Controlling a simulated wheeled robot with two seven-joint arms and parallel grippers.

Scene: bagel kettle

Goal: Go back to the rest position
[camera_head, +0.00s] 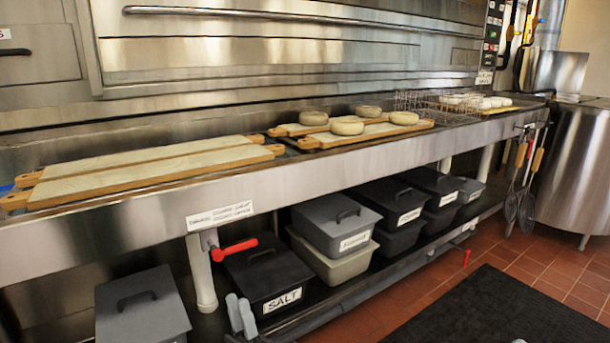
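My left gripper (240,315) shows at the bottom, left of centre, as two pale grey fingers pointing up, side by side. They stand in front of the black SALT bin, with nothing visible between them; whether they are open or shut is unclear. A small pale tip at the bottom edge, right of centre, may be part of my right gripper; too little shows to tell. Several bagels (347,126) lie on wooden boards (375,133) on the steel counter, well away from my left gripper.
A long steel counter (300,175) crosses the view, with two long boards (150,175) at left and a wire basket (437,104) at right. Lidded bins, including the SALT bin (265,272), stand below. A red-handled valve (235,249) sticks out. A black mat (500,310) covers the floor.

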